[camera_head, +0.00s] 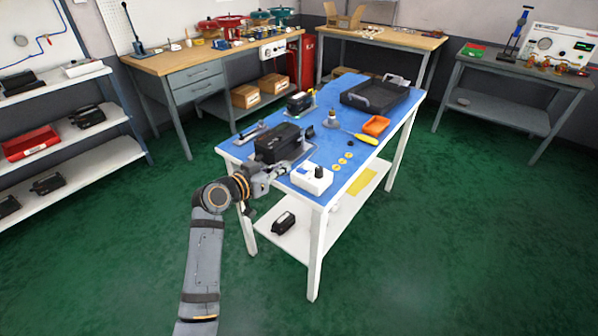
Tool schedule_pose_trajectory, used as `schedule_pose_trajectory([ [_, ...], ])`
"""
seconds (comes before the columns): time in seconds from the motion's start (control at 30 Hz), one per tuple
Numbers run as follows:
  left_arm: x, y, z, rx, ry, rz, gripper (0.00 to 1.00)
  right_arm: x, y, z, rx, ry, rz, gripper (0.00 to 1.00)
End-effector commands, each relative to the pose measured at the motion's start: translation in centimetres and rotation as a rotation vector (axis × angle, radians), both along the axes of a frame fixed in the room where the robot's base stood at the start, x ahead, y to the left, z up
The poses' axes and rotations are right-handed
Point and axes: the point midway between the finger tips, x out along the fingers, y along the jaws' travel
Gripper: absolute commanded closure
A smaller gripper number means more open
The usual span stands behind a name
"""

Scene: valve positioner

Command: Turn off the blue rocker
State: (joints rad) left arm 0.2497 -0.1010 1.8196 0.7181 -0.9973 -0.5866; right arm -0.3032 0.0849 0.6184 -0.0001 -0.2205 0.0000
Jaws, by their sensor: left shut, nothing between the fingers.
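A small white box (313,179) with a black knob (319,171) on its top stands at the front corner of the blue-topped table (349,151). A blue rocker is too small to make out for certain on this box. My left gripper (283,171) is shut and empty, just left of the white box. I cannot tell whether its tips touch the box. My right gripper does not show.
A black device (278,143) stands right behind my left gripper. A yellow-handled screwdriver (361,137), an orange tray (376,125) and a black tray (375,96) lie farther back. Yellow discs lie right of the white box.

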Motion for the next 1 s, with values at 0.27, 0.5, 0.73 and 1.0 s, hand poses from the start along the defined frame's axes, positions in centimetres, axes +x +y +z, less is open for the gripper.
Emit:
schedule_pose_trajectory([
  [0.27, 4.7, -3.7, -1.4, -0.001, 0.001, -0.002, 1.00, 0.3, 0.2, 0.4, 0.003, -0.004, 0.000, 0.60],
  [0.5, 5.0, -4.4, -4.7, 0.001, 0.002, 0.001, 1.00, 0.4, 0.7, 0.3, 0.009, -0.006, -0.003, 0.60],
  [0.73, 4.9, -4.5, -5.6, 0.001, -0.001, 0.001, 1.00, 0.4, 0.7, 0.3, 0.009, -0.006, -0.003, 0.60],
  [1.0, 4.9, -4.4, -5.7, 0.004, -0.002, 0.001, 1.00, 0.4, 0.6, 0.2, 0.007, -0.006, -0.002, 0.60],
])
